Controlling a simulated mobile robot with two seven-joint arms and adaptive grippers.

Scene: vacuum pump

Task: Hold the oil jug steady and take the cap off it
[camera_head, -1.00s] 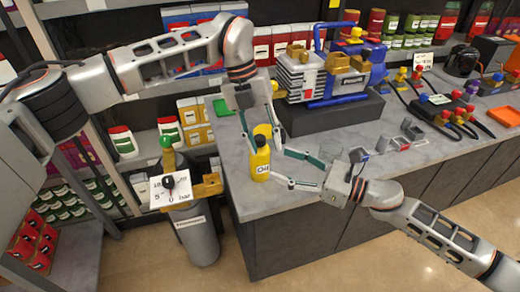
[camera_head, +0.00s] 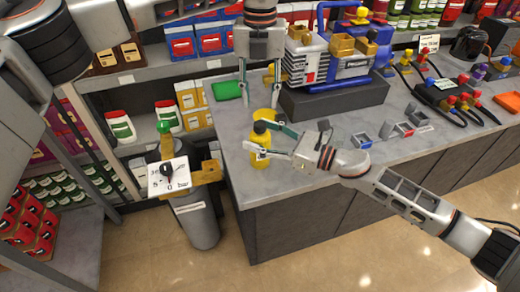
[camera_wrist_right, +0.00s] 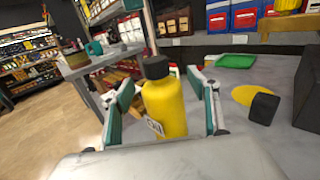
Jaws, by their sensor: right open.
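The yellow oil jug (camera_head: 256,158) stands upright near the front left corner of the grey counter. Its black cap (camera_wrist_right: 155,67) is on its top, and the jug's body also shows in the right wrist view (camera_wrist_right: 166,110). My right gripper (camera_head: 252,135) is open with a finger on each side of the jug. In the right wrist view its fingers (camera_wrist_right: 164,88) flank the jug with gaps visible. My left gripper (camera_head: 259,104) points down with its fingers apart, empty, above and behind the jug.
A flat yellow round thing (camera_wrist_right: 253,95) lies behind the jug, near a small black object (camera_wrist_right: 264,108). A green tray (camera_head: 228,90) sits at the back. The blue pump (camera_head: 350,62) stands on a dark block (camera_head: 335,100) to the right.

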